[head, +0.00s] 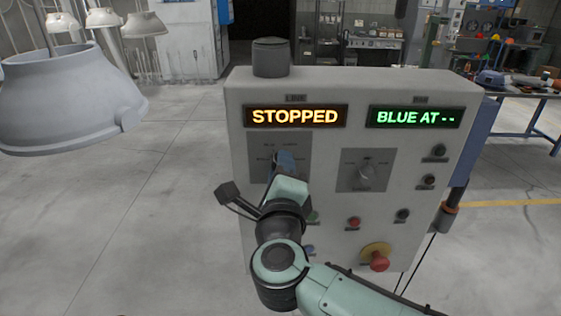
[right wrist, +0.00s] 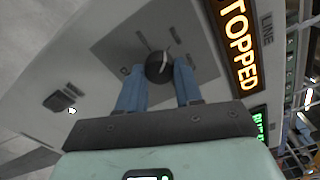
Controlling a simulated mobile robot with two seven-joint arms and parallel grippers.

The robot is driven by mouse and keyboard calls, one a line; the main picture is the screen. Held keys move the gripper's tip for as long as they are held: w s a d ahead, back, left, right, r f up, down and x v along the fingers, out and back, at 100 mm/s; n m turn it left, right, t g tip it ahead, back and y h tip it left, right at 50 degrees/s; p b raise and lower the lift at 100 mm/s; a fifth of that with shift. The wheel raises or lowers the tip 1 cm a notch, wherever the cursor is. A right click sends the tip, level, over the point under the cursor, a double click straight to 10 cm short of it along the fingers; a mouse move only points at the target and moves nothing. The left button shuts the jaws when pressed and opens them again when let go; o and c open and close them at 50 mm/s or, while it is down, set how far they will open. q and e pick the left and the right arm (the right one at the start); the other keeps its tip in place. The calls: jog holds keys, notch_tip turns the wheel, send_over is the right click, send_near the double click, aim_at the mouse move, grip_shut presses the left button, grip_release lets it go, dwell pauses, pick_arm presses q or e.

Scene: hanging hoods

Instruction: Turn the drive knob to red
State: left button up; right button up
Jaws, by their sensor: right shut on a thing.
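A grey control panel (head: 330,200) stands in front of me with two selector knobs on grey plates. My right gripper (head: 284,162) is at the left plate and covers its knob in the head view. In the right wrist view, the round black left knob (right wrist: 158,67) with a pale pointer line sits between the two blue fingers (right wrist: 158,85), and the gripper is shut on it. The labels around it are too small to read. The other knob (head: 366,172) on the right plate is free. My left gripper is not in view.
The left display (head: 295,116) reads STOPPED in orange; the right display (head: 413,117) reads BLUE AT - - in green. Small buttons and a red mushroom button (head: 379,262) sit lower right. A grey hood (head: 65,100) hangs at left. Open floor lies left of the panel.

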pick_arm(q)
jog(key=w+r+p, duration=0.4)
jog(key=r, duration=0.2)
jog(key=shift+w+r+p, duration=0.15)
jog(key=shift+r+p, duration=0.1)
jog(key=shift+p, duration=0.1)
pick_arm(e)
jog(key=shift+r+n, duration=0.15)
jog(key=shift+n, duration=4.95)
jog(key=o, duration=1)
jog(key=shift+o, duration=0.2)
jog(key=shift+s, duration=0.15)
